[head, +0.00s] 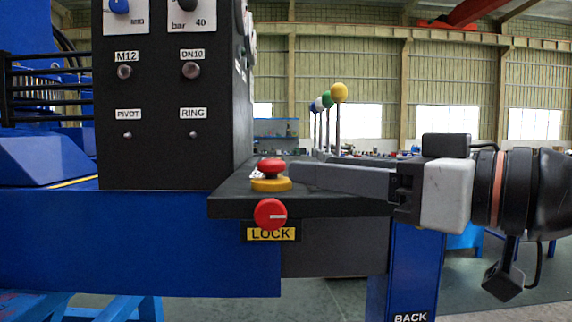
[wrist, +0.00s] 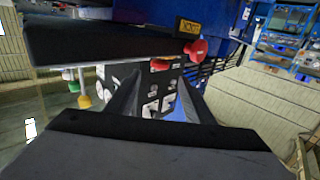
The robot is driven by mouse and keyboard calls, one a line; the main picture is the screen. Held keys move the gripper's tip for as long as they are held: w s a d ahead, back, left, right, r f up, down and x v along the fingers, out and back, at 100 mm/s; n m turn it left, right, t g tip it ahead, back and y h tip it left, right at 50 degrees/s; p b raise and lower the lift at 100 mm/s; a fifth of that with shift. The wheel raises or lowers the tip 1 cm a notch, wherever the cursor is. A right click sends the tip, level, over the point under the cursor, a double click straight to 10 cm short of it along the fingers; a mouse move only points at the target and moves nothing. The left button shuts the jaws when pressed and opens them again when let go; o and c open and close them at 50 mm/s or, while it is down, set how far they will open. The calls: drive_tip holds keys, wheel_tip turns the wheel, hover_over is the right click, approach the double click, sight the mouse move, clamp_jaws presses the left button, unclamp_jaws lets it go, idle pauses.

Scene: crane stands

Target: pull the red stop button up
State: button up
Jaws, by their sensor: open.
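The red stop button (head: 271,166) is a mushroom head on a yellow collar (head: 271,185), on top of a dark ledge (head: 330,203). In the wrist view, which is upside down, the red button (wrist: 160,65) shows just beyond and between my fingertips. My gripper (head: 292,174) reaches in level from the right, its tips close beside the button. In the wrist view my gripper (wrist: 160,77) is open with nothing between its fingers. I cannot tell whether a finger touches the button.
A red rotary knob (head: 270,213) with a yellow LOCK label (head: 270,234) sits on the ledge's front face, just below the button. A black panel (head: 165,100) rises at left. Levers with coloured balls (head: 339,93) stand behind.

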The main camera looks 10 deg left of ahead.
sight(280, 164)
drive_tip(key=x, duration=0.7)
drive_tip(key=shift+w+a, duration=0.15)
drive_tip(key=shift+a, duration=0.1)
